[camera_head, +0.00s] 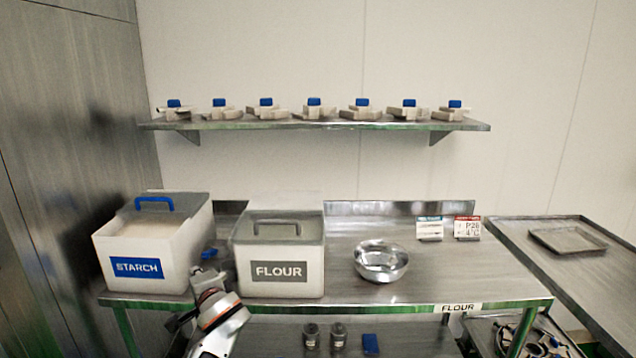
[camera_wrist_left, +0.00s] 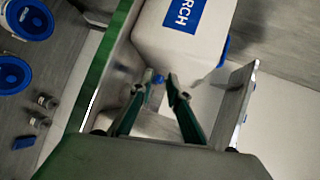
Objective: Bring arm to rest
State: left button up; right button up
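My left arm comes in from the bottom in the head view, with my left gripper (camera_head: 208,278) in front of the gap between the starch bin (camera_head: 150,245) and the flour bin (camera_head: 280,255). In the left wrist view the gripper's two fingers (camera_wrist_left: 160,76) stand apart at the tips, so it is open. A small blue item (camera_wrist_left: 158,78) appears between or just beyond the tips; contact is not visible. It also shows between the bins in the head view (camera_head: 209,254). The starch bin (camera_wrist_left: 185,30) is close ahead in the wrist view. My right gripper is not in view.
A metal bowl (camera_head: 381,262) stands on the steel table (camera_head: 430,285), right of the flour bin. Small cans (camera_head: 338,335) sit on the lower shelf. Several blue-topped parts line the wall shelf (camera_head: 315,124). The right of the table is largely clear.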

pick_arm(q)
jog(key=s+d+f+n+h, duration=0.1)
jog(key=s+d+f+h, duration=0.2)
jog(key=s+f, duration=0.65)
jog(key=s+d+f+h, duration=0.3)
jog(key=s+f, duration=0.3)
jog(key=f, duration=0.6)
jog(key=s+d+f+n+h, duration=0.1)
jog(key=s+f, duration=0.1)
jog(key=s, duration=0.5)
jog(key=s+d+f+n+g+h, duration=0.1)
jog(key=s+d+f+n+h, duration=0.1)
jog(key=s, duration=0.6)
jog(key=s+d+f+n+h, duration=0.1)
jog(key=s+f+n+h, duration=0.1)
jog(key=s, duration=0.5)
jog(key=shift+s+d+f, duration=0.3)
jog(key=shift+f, duration=0.15)
